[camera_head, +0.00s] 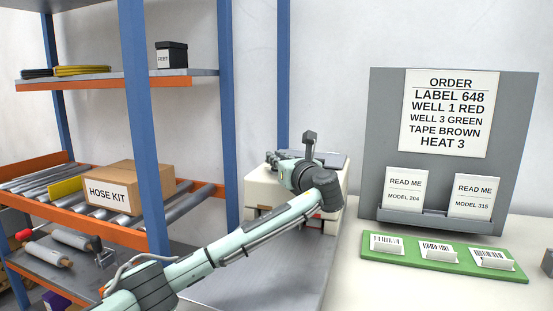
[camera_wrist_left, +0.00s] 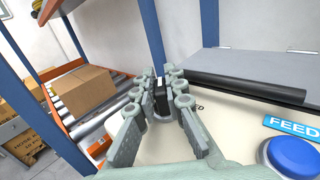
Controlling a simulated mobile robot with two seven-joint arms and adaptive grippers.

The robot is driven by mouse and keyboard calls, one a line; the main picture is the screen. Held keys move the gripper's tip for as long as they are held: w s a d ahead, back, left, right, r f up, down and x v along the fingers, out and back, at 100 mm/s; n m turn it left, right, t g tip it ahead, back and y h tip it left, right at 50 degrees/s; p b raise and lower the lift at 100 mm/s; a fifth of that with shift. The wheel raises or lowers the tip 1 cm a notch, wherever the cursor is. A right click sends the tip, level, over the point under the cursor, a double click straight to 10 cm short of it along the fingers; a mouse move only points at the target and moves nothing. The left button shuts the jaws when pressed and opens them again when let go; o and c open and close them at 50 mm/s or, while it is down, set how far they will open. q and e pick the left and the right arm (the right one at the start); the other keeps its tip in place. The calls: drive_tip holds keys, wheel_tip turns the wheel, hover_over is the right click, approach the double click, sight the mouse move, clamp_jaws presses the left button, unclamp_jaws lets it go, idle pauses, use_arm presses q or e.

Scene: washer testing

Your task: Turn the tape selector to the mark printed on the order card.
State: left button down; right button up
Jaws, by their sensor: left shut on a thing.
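The order card (camera_head: 448,112) hangs on a grey board at the right of the head view and reads TAPE BROWN among other lines. My left gripper (camera_head: 288,160) is over the cream machine (camera_head: 262,190); its fingers are largely hidden by the wrist there. In the left wrist view my left gripper (camera_wrist_left: 160,92) is shut on the tape selector (camera_wrist_left: 161,101), a small black knob with a pale line on top, one finger on each side. The selector's printed marks are mostly hidden by the fingers, so its setting cannot be read. My right gripper is out of view.
A blue button (camera_wrist_left: 292,157) and a FEED label (camera_wrist_left: 292,127) are beside the gripper, with a dark roller (camera_wrist_left: 245,84) behind. A blue shelf post (camera_head: 143,120) and a HOSE KIT box (camera_head: 128,184) stand left. A green tray (camera_head: 440,262) with barcode cards lies right.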

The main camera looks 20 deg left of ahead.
use_arm(q)
drive_tip(key=shift+n+g+y, duration=0.3)
drive_tip(key=shift+y, duration=0.1)
drive_tip(key=c, duration=1.6)
unclamp_jaws()
drive_tip(key=v, duration=1.2)
